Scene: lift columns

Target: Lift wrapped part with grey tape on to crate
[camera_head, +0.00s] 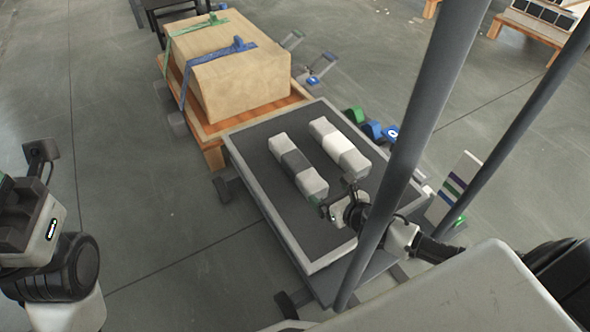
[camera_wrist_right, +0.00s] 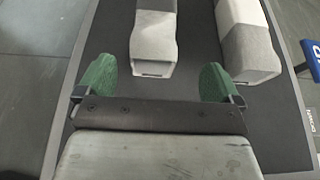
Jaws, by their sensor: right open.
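The wrapped part with grey tape (camera_head: 288,157) is a pale block with a dark grey band around its middle. It lies on the dark top of a low cart (camera_head: 252,190). My right gripper (camera_head: 326,208) is open and empty at the part's near end. In the right wrist view, that end of the part (camera_wrist_right: 153,52) shows between the green fingertips (camera_wrist_right: 156,82); I cannot tell the height gap. The large wooden crate (camera_head: 245,85) with green and blue straps stands behind the cart. My left gripper (camera_head: 40,158) is at the left edge, away from the parts; its opening is unclear.
A second wrapped part (camera_head: 341,147) with a white band lies just right of the first; it also shows in the wrist view (camera_wrist_right: 247,45). The crate rests on an orange pallet (camera_head: 213,133). Green and blue items (camera_head: 372,130) lie beyond the cart's right edge. Floor at left is clear.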

